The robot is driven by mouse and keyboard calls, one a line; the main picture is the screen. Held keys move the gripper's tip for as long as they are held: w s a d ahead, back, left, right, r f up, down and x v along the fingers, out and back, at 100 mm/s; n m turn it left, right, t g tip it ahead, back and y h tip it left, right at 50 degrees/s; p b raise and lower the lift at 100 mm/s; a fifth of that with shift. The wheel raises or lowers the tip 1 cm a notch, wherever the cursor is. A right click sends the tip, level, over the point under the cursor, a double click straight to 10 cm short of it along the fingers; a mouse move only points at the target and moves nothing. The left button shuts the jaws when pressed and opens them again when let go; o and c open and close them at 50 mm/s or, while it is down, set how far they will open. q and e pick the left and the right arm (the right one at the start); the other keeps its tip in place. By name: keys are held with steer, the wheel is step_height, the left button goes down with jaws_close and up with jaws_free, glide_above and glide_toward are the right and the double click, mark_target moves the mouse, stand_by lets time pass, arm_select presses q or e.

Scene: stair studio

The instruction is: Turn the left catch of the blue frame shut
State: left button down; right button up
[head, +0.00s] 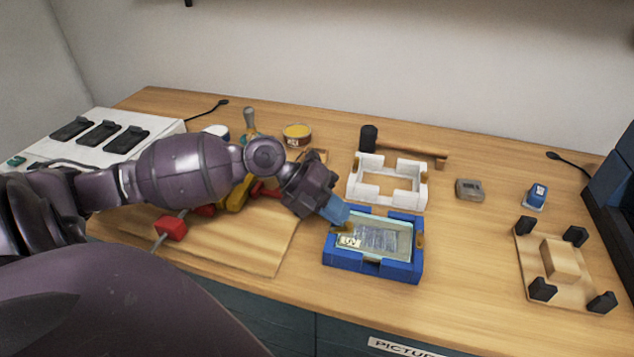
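The blue frame (372,266) lies on the wooden bench, with a glass pane (378,238) and a printed picture inside it. A small brass-coloured catch (420,241) shows on its right side. My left gripper (336,211) reaches in from the left, its light blue fingertips at the frame's back left corner. I cannot tell whether they touch the frame or how far apart they are. The left catch is not clearly seen; the fingertips cover part of that side. My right gripper is out of view.
A white frame (356,189) lies behind the blue one, with a black-headed mallet (369,138) beyond. A grey block (469,189), a blue-and-white item (536,196) and a wooden jig with black corner posts (537,234) are to the right. Tools lie on a board (255,250) under my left arm.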

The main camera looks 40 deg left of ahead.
arm_select(q)
steer(key=shift+s, duration=0.1)
steer(key=shift+s+p, duration=0.35)
steer(key=shift+s, duration=0.35)
